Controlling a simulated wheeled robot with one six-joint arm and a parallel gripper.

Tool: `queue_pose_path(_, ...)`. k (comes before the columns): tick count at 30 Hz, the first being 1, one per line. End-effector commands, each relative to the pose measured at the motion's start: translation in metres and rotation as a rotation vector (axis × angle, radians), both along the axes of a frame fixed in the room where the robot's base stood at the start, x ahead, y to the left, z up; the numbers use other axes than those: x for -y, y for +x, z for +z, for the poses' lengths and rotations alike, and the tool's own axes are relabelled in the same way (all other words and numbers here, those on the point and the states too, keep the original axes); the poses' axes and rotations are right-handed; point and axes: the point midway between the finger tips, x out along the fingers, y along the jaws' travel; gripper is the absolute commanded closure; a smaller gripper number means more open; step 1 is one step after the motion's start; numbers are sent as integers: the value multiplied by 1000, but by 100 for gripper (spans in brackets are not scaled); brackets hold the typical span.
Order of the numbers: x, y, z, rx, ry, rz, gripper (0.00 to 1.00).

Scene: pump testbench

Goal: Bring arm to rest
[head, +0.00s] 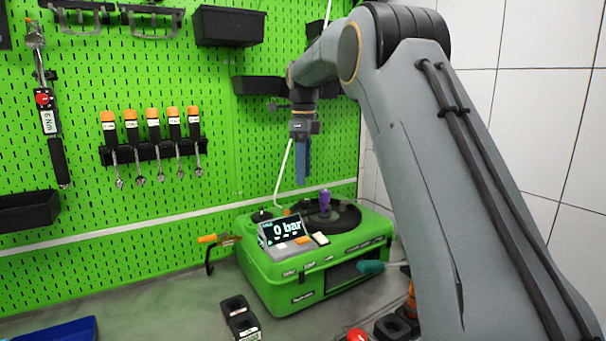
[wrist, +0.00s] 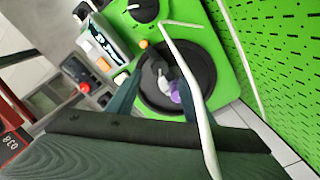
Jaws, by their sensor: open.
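My gripper (head: 303,182) hangs pointing down at the end of my arm, above the green pump testbench. In the head view its fingers overlap edge-on. In the wrist view my gripper (wrist: 158,92) shows two dark fingers spread apart with nothing held between them. Below it, a purple-topped part (head: 325,197) stands in the round black recess of the testbench (head: 290,280). The purple part also shows in the wrist view (wrist: 176,93), apart from the fingers. My arm is raised and reaches out from the right.
A thin white tube (head: 283,175) rises close beside my gripper and crosses the wrist view (wrist: 195,85). The display (head: 281,230) reads 0 bar. A red button (head: 357,334) is at the front.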

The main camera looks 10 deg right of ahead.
Motion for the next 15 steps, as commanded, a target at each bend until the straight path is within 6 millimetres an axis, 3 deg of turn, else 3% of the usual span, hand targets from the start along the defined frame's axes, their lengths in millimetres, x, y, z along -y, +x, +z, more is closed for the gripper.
queue_pose_path(4,0,-5,-2,1,-5,43,53)
queue_pose_path(8,-1,-26,-12,1,-23,217,53)
queue_pose_path(15,1,-98,-49,-8,-76,747,53)
